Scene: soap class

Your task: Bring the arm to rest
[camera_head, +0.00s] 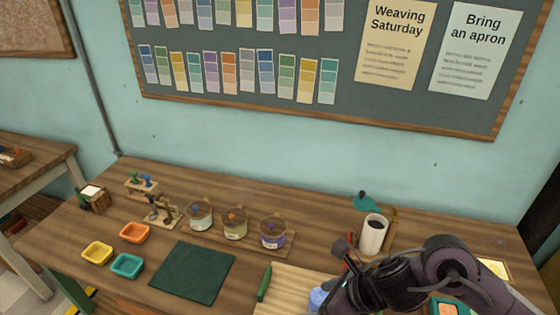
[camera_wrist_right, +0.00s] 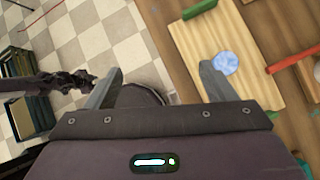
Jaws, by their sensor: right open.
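My right arm (camera_head: 435,275) reaches in from the lower right of the head view, over the front right of the workbench. Its fingertips cannot be made out there. In the right wrist view my right gripper (camera_wrist_right: 160,82) is open, its two grey fingers wide apart with nothing held between them. Its right finger shows over a light wooden board (camera_wrist_right: 225,55), close to a blue round lump (camera_wrist_right: 225,63). The gap between the fingers looks onto the bench edge and floor. My left gripper is not in view.
The board also shows in the head view (camera_head: 297,282), with a green bar (camera_head: 265,283) at its left. Beside it lies a dark green mat (camera_head: 193,272). Three jars (camera_head: 235,224), a white cup (camera_head: 373,235) and small coloured trays (camera_head: 127,266) stand on the bench. A red stick (camera_wrist_right: 292,60) lies right of the board.

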